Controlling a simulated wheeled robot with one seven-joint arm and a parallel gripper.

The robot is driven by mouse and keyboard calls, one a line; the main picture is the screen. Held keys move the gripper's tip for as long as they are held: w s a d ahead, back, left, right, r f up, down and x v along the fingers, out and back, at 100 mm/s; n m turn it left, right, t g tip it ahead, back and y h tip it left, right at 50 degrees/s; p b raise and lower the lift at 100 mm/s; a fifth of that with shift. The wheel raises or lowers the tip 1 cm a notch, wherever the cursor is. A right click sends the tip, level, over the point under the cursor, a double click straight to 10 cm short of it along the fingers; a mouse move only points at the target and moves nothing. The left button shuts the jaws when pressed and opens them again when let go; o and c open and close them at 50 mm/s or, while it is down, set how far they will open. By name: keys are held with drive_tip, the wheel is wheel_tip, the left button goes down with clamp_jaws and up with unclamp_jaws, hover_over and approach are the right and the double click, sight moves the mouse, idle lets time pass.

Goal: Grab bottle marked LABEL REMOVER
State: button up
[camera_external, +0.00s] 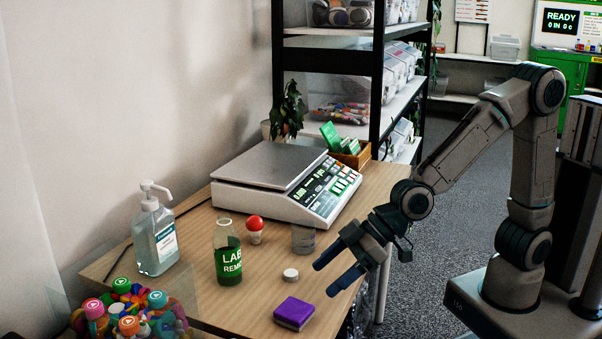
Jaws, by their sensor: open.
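The bottle marked LABEL REMOVER (228,255) stands upright on the wooden table, left of my gripper. It has a green label of which "LAB" and "REMO" show, and a clear neck. My gripper (327,276) is open and empty, with blue fingertips at the table's right edge. It is apart from the bottle, with a small white round cap (290,274) between them.
A purple block (294,313) lies near the front edge. A red-topped white item (254,229) and a clear cup (303,238) stand behind the bottle. A pump dispenser (155,235), a container of colourful caps (128,312) and a scale (285,183) are around it.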

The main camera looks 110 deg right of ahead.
sight(219, 247)
drive_tip(key=w+d+r+m+t+h+p, duration=0.1)
drive_tip(key=w+d+r+m+h+p, duration=0.15)
drive_tip(key=d, duration=0.25)
drive_tip(key=w+d+r+m+t+h+p, duration=0.1)
drive_tip(key=w+d+r+h+p, duration=0.1)
drive_tip(key=w+d+h+p, duration=0.3)
drive_tip(key=w+d+f, duration=0.1)
drive_tip(key=w, duration=0.1)
drive_tip(key=w+d+f+y+b, duration=0.1)
drive_tip(key=d, duration=0.1)
drive_tip(key=w+d+y+b, duration=0.1)
drive_tip(key=w, duration=0.1)
drive_tip(key=shift+w+d+f, duration=0.15)
drive_tip(key=shift+w+f, duration=0.15)
drive_tip(key=shift+f, duration=0.1)
drive_tip(key=shift+a+x, duration=0.15)
drive_tip(key=shift+x, duration=1.35)
drive_tip(key=shift+a+x, duration=0.1)
drive_tip(key=shift+x, duration=1.4)
drive_tip(key=shift+w, duration=0.15)
drive_tip(key=shift+c, duration=0.4)
drive_tip(key=shift+r, duration=0.1)
drive_tip(key=c, duration=1.1)
drive_tip(key=shift+r, duration=0.2)
